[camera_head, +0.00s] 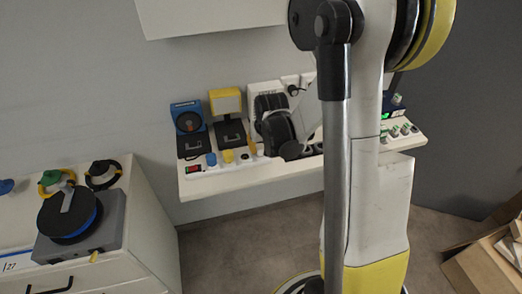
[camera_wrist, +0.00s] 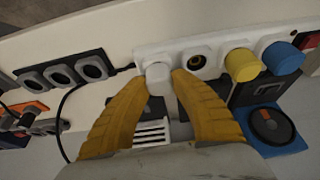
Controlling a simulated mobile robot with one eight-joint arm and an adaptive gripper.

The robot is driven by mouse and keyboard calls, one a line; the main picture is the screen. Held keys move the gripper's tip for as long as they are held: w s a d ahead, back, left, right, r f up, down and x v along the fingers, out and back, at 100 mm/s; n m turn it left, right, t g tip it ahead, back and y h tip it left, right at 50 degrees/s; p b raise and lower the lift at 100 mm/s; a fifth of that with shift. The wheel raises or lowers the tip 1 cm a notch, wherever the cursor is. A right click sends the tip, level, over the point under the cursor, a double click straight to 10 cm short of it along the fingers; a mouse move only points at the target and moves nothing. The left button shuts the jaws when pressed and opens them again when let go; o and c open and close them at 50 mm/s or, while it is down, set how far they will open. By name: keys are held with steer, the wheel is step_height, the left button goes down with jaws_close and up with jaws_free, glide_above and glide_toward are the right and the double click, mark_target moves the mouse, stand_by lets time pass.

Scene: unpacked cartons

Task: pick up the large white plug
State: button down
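The large white plug (camera_wrist: 158,73) sits upright in a white power strip (camera_wrist: 205,44) in the wrist view. My gripper (camera_wrist: 159,79) has its two yellow fingers on either side of the plug, with the tips close to its sides. I cannot tell whether they press on it. In the head view the power strip (camera_head: 203,172) lies along the shelf's front edge. There my gripper is mostly hidden by my own wrist, and only a yellow bit of finger (camera_head: 253,146) shows. I cannot make out the white plug in that view.
An empty socket (camera_wrist: 195,61), a yellow plug (camera_wrist: 241,65) and a blue plug (camera_wrist: 282,58) share the strip. A dark socket block (camera_wrist: 62,75) with a cable lies left. Devices stand on the shelf (camera_head: 250,172). A cabinet (camera_head: 150,220) and cartons (camera_head: 480,270) flank the floor.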

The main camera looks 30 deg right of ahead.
stand_by(0.3)
steer(key=r+p, duration=0.2)
steer(key=r, duration=0.1)
steer(key=d+r+p, duration=0.1)
steer(key=r, duration=0.1)
steer(key=shift+s+r, duration=0.1)
steer(key=shift+s, duration=0.25)
steer(key=s+d+r+p, duration=0.3)
steer(key=s+d+r, duration=0.2)
steer(key=d, duration=0.3)
steer(key=shift+s+d+r, duration=0.15)
steer(key=shift+s+r, duration=0.25)
steer(key=shift+s, duration=0.35)
steer(key=shift+w, duration=0.1)
